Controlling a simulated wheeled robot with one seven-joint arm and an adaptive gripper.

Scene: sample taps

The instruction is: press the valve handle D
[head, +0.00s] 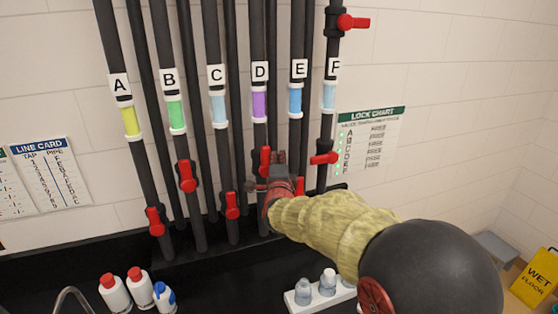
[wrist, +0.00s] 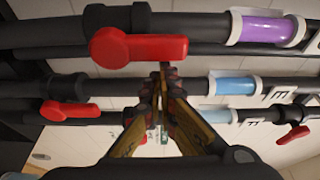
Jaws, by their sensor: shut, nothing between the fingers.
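Valve handle D (head: 265,160) is red and sits on the dark pipe below the purple band and label D (head: 260,71). It lies roughly along its pipe. In the wrist view, handle D (wrist: 138,47) is large, on the purple-banded pipe at the top. My gripper (head: 278,160) is beside handle D, just to its right in the head view. In the wrist view, its closed fingertips (wrist: 165,72) are just below the handle's right part; I cannot tell whether they touch. The gripper is shut and empty, and hides some pipe behind it.
Handles A (head: 155,221), B (head: 187,176), C (head: 232,205) and F (head: 324,158) are on neighbouring pipes. A red handle (head: 299,186) below E is partly hidden by my gripper. Bottles (head: 140,287) stand on the dark counter. A lock chart (head: 368,140) hangs at right.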

